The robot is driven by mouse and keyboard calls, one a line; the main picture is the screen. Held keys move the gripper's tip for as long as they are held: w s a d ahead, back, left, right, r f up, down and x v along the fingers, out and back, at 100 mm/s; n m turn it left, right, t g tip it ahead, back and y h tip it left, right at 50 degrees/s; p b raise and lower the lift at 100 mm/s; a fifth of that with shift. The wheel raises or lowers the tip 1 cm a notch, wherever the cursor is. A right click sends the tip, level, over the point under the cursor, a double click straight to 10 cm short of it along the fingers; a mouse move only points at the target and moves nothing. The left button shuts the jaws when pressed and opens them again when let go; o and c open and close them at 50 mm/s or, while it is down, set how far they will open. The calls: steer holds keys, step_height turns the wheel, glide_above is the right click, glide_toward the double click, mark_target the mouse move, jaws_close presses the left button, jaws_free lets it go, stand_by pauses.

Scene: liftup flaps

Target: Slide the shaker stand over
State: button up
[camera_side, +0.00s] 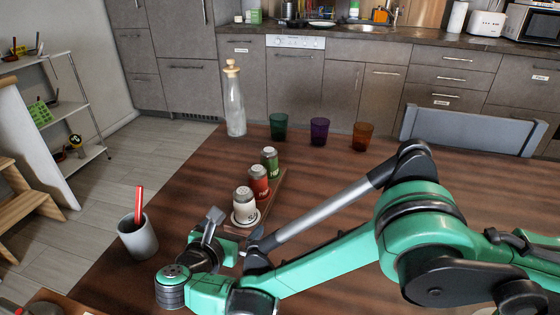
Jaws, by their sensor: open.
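The shaker stand (276,187) is a narrow wooden board on the brown table, running away from the camera. It carries a white-labelled shaker (245,206) at its near end, a red shaker (259,182) in the middle and a green shaker (270,163) at the far end. All three are upright with pale caps. My gripper (208,226) is just to the left of and nearer than the stand's near end, low by the table. It is open and holds nothing that I can see. My arm hides part of the stand's near end.
A grey cup (139,240) with a red stick stands left of my gripper. A glass bottle (233,105) and green (278,127), purple (319,131) and orange (362,136) glasses stand at the table's far edge. The table right of the stand, beyond my arm, is clear.

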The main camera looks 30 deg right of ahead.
mark_target(241, 221)
steer(key=shift+x, duration=2.8)
steer(key=c, duration=1.5)
steer(key=shift+s+a, duration=2.6)
steer(key=shift+s, duration=0.25)
steer(key=shift+s+a, duration=2.65)
steer(key=shift+s, duration=0.2)
steer(key=o, duration=1.5)
step_height(241, 221, up, 20)
